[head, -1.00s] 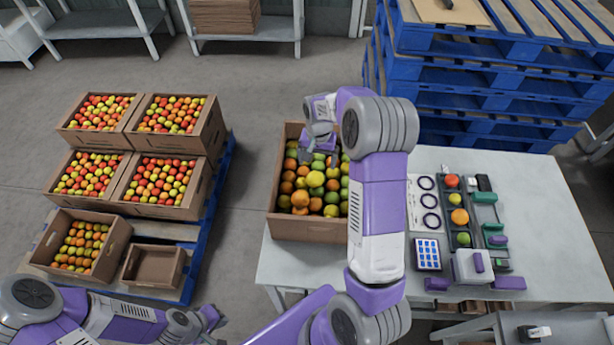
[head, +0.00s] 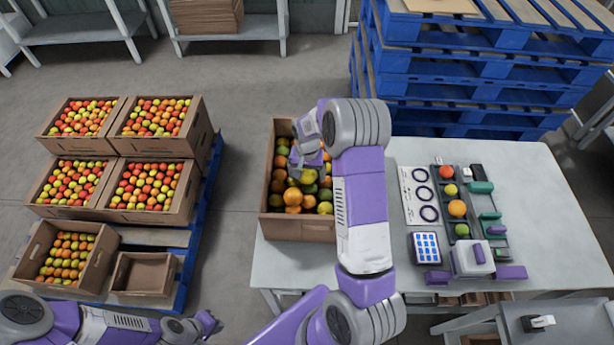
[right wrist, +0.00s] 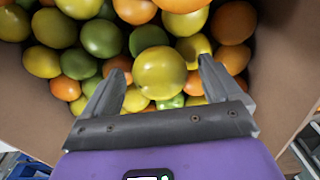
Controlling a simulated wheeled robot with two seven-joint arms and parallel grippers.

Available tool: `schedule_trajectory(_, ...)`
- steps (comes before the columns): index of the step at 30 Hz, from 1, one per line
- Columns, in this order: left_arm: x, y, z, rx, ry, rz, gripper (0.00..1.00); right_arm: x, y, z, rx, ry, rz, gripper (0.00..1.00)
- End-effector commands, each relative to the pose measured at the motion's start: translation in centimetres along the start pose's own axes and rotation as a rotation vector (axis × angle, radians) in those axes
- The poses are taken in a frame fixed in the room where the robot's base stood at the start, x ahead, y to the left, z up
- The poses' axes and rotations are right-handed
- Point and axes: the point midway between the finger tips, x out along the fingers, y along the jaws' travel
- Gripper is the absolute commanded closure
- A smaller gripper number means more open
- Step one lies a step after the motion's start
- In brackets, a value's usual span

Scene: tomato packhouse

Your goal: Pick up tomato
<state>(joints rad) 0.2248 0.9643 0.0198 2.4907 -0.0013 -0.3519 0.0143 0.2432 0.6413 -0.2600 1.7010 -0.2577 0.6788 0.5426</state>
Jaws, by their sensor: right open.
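A cardboard box (head: 300,229) of loose tomatoes in green, yellow and orange stands on the table, left of my right arm. My right gripper (head: 306,168) is over the box, and my arm hides part of it. In the right wrist view my right gripper (right wrist: 157,88) is open and points down at the pile. A yellow tomato (right wrist: 160,72) lies between and just beyond its fingertips; I cannot tell whether they touch it. More tomatoes crowd around it. My left gripper (head: 208,324) is low at the left, away from the box, its jaws too small to judge.
On the table (head: 400,150), a dark tray (head: 437,185) holds several tomatoes, beside a card with rings (head: 408,205) and a keypad device (head: 427,247). Filled crates (head: 150,230) stand on a pallet at the left. Blue pallets (head: 450,90) are stacked behind.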

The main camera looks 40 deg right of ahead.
Motion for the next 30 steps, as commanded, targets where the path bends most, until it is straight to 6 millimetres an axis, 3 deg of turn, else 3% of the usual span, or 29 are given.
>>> schedule_trajectory(3, 0.0, 0.0, 0.0, 0.000, 0.000, 0.000, 1.00, 0.0, 0.0, 0.0, 0.000, 0.000, 0.000, 0.08)
schedule_trajectory(12, 0.0, 0.0, 0.0, 0.000, 0.000, 0.000, 1.00, -0.1, 0.0, 0.0, 0.000, 0.000, 0.000, 0.53)
schedule_trajectory(22, -0.1, 0.0, 0.0, 0.000, 0.000, 0.000, 1.00, -0.6, 0.0, -0.1, 0.000, 0.002, -0.001, 0.53)
schedule_trajectory(30, -0.8, 0.3, 0.0, 0.000, 0.000, 0.000, 1.00, -5.5, -0.1, -0.1, 0.000, 0.004, -0.002, 0.53)
